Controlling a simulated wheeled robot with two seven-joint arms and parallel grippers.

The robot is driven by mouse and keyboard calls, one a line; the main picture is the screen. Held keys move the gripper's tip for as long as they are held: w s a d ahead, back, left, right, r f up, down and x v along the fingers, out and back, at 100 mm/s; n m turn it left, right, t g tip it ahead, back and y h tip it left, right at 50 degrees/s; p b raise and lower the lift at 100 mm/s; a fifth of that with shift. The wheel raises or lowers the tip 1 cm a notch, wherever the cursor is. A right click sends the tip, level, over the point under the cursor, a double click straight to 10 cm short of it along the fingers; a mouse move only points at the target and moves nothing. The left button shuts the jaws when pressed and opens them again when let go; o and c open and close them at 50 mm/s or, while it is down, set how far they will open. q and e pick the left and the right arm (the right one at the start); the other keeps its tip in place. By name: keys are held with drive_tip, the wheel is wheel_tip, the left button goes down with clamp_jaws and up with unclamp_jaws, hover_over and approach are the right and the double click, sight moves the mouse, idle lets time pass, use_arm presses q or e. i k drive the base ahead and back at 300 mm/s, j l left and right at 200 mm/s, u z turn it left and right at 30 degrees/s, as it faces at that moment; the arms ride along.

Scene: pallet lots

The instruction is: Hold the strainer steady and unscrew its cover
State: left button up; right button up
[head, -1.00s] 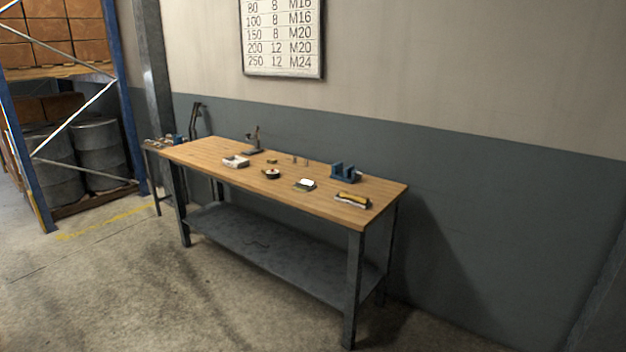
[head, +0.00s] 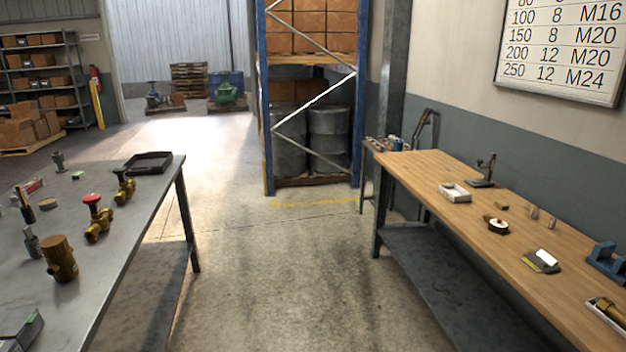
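No gripper of mine is in view. On the grey metal table (head: 140,225) at the left stands a stout brass fitting (head: 60,258) with a short side branch, near the table's front part. It may be the strainer, but I cannot tell for certain. Behind it are a brass valve with a red handwheel (head: 95,217) and another brass valve with a dark top (head: 123,187). I cannot make out a separate cover on any of them.
A black tray (head: 148,162) lies at the grey table's far end. A wooden workbench (head: 440,172) stands right, with a white box (head: 455,193) and a blue vise-like block (head: 607,262). Clear concrete floor (head: 280,270) runs between them toward a blue rack (head: 267,100).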

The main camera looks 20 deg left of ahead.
sight(64, 269)
drive_tip(key=i+j+u, duration=0.2)
drive_tip(key=i+u, duration=0.25)
drive_tip(key=i+j+u, duration=0.1)
drive_tip(key=i+u, duration=0.2)
drive_tip(key=u, duration=0.15)
drive_tip(key=i+u, duration=0.4)
drive_tip(key=i+l+u, duration=0.25)
drive_tip(key=i+u, duration=0.2)
drive_tip(key=k, duration=0.05)
